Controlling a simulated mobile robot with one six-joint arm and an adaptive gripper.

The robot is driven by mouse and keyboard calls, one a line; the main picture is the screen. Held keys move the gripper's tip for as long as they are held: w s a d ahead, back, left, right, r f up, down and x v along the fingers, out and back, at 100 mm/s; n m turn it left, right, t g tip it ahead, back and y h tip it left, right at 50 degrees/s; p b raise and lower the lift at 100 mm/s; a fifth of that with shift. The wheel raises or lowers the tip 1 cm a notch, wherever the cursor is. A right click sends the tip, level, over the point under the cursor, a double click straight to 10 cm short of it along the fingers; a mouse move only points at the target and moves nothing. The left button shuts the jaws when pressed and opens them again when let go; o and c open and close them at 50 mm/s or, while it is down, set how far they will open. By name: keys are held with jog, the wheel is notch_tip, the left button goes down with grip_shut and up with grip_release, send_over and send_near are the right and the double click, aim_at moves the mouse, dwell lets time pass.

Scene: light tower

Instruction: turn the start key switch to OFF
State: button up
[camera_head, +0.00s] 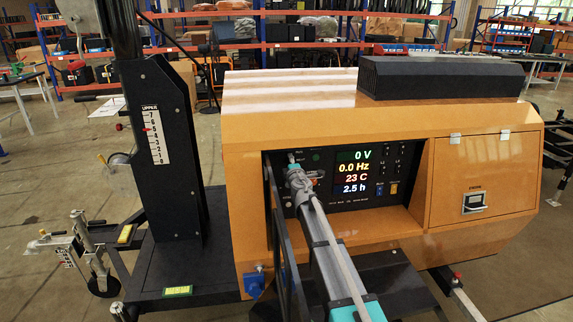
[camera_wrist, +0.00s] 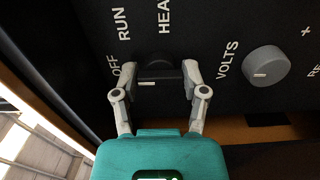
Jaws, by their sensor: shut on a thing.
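The start key switch (camera_wrist: 157,72) is a dark knob on the black control panel, in the wrist view. The labels OFF, RUN and HEAT are printed around it, with OFF at its left. A short pale mark shows low on the knob's left part, towards the OFF side. My gripper (camera_wrist: 158,75) has one finger on each side of the knob and is shut on it. In the head view my gripper (camera_head: 293,166) is at the panel's left part and hides the switch.
A grey VOLTS knob (camera_wrist: 267,66) sits close to the right of my gripper. In the head view the lit display (camera_head: 354,172) reads 0 V and 0.0 Hz. The panel is recessed in the orange housing (camera_head: 400,235), with an open dark door (camera_head: 286,255) beside my arm.

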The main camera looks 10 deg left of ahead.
jog(key=shift+s+d, duration=0.1)
jog(key=shift+d, duration=0.05)
jog(key=o, duration=1.1)
jog(key=shift+o, duration=0.3)
jog(key=v, duration=1.1)
jog(key=shift+s, duration=0.4)
jog(key=shift+d, duration=0.15)
